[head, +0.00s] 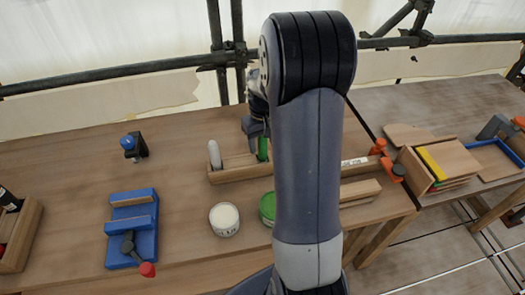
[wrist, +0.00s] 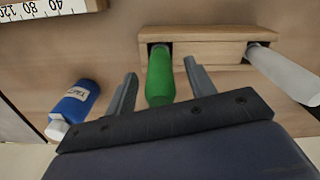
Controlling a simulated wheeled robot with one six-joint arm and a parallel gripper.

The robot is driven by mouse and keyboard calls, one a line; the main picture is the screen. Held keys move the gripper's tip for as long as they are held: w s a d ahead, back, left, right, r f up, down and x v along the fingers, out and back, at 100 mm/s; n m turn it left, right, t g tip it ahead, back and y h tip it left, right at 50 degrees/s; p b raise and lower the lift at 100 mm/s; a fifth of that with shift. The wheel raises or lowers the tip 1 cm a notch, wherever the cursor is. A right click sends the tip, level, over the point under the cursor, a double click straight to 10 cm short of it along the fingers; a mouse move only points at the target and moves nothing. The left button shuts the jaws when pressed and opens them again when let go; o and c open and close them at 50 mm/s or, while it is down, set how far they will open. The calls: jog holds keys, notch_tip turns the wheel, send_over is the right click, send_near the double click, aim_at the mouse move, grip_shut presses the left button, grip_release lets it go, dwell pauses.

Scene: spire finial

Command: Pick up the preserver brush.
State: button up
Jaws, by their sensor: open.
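A green handle (head: 263,149) stands in a slot of a wooden rack (head: 230,174); it also shows in the wrist view (wrist: 160,78). I take it for the preserver brush, though no bristles or label show. A pale grey-white handle (head: 214,154) stands in the same rack, to the right in the wrist view (wrist: 284,72). My gripper (wrist: 160,72) is open, with one finger on each side of the green handle. I see a gap on both sides. In the head view my arm hides part of the gripper and rack.
A white-topped tin (head: 224,219) and a green tin (head: 266,206) stand in front of the rack. A blue bottle (wrist: 75,106) lies beside my left finger. A blue vice-like fixture (head: 132,232) is at left. Wooden boards (head: 440,163) lie at right.

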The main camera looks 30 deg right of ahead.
jog(key=shift+f, duration=1.15)
jog(key=c, duration=1.1)
